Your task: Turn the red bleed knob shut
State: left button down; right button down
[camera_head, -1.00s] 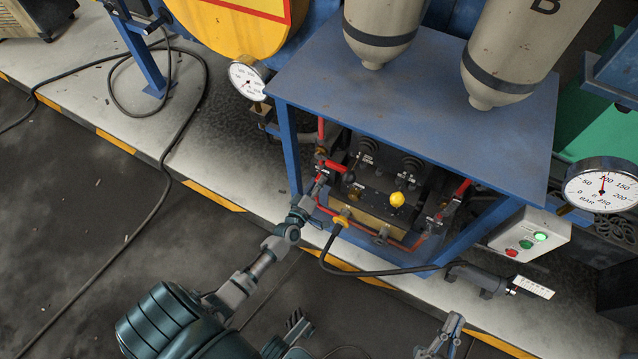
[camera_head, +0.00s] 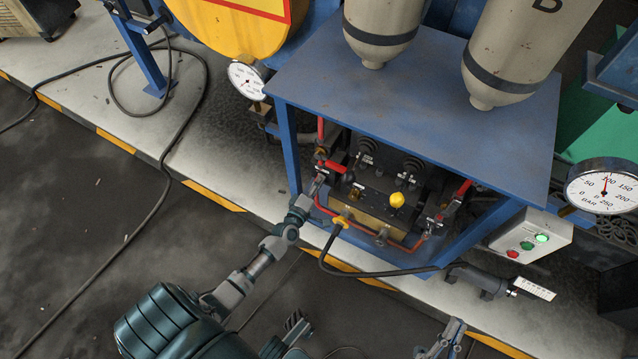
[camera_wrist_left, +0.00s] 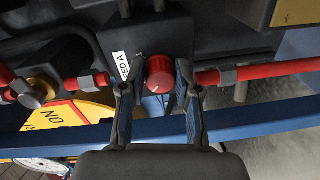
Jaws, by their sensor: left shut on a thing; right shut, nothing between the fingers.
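The red bleed knob (camera_wrist_left: 159,74) sits on a dark block in the left wrist view, next to a white label partly reading "EED A". A small pale mark shows near its lower edge. My left gripper (camera_wrist_left: 158,88) is shut on the knob, one finger on each side. In the head view my left gripper (camera_head: 319,184) reaches the left end of the valve block under the blue table, and the knob cannot be made out there. My right gripper (camera_head: 455,325) is shut and empty at the bottom, away from the rig.
The blue table (camera_head: 420,110) overhangs the valve block. A yellow knob (camera_head: 397,200), red levers and red pipes are close by. A black hose (camera_head: 375,271) loops in front. A large pressure gauge (camera_head: 603,187) and a button box (camera_head: 530,236) stand at the right.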

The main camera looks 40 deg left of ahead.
pick_arm(q)
jog(key=shift+s+a+f, duration=0.15)
jog(key=shift+a+f, duration=0.05)
jog(key=c, duration=1)
grip_release()
jog(key=shift+o, duration=0.9)
jog(key=s+d, duration=0.1)
jog(key=s, duration=1)
jog(key=shift+s+d+r, duration=0.25)
jog(key=shift+s+d, duration=0.15)
